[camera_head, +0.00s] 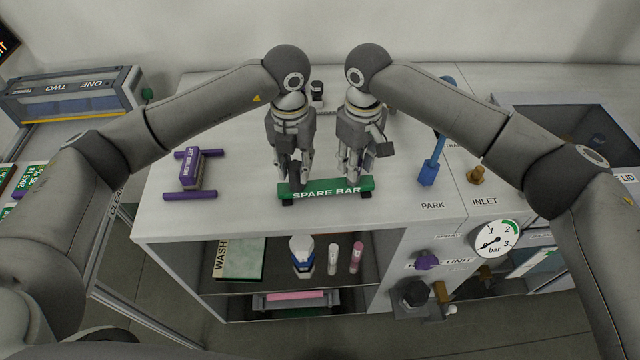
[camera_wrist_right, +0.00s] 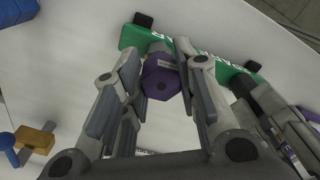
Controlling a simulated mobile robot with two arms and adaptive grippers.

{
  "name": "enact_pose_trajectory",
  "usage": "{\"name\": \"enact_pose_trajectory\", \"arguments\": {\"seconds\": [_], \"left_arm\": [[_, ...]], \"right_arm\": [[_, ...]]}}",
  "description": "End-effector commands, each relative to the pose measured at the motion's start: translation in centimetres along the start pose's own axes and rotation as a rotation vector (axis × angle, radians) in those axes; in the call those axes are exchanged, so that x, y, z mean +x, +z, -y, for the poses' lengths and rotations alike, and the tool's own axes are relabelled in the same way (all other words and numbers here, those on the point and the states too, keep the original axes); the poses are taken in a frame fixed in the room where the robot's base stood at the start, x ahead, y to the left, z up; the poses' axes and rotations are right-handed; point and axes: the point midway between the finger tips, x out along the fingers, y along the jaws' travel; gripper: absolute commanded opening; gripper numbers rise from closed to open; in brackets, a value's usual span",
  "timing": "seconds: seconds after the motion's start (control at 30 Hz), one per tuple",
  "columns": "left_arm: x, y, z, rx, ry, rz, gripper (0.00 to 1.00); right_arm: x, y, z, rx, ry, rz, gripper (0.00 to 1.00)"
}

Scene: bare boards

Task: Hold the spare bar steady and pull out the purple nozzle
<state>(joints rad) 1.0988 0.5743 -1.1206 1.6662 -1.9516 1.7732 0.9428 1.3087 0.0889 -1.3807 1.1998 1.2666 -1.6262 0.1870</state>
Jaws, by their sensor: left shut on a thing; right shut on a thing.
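The green spare bar (camera_head: 325,194), with white lettering, lies on the white worktop on dark feet; it also crosses the top of the right wrist view (camera_wrist_right: 133,37). My left gripper (camera_head: 296,182) is shut on the bar near its left end. My right gripper (camera_head: 353,178) points down at the bar's right part. In the right wrist view the purple nozzle (camera_wrist_right: 160,80), with a hexagonal face, sits between the fingers of this gripper, which is shut on it. The nozzle is against the bar; how deep it sits is hidden. In the head view the right gripper hides it.
A purple block on a purple frame (camera_head: 190,194) stands left of the bar. A blue tool (camera_head: 429,172) and a brass fitting (camera_head: 475,176) stand right. A purple knob (camera_head: 427,261) and a gauge (camera_head: 496,240) are on the front. The worktop between is clear.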

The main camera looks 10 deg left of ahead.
Motion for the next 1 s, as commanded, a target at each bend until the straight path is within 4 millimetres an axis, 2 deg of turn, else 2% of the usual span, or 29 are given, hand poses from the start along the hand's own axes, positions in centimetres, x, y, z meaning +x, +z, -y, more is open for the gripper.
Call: {"name": "enact_pose_trajectory", "arguments": {"seconds": [0.47,1.0], "left_arm": [[0.0,0.0,0.0,-0.002,0.0,0.001,0.0],[0.0,0.0,0.0,-0.003,0.001,0.001,0.0]], "right_arm": [[-0.1,0.0,0.1,-0.001,-0.001,0.0,0.0],[-1.3,0.0,0.1,-0.002,-0.002,0.0,0.0]]}}
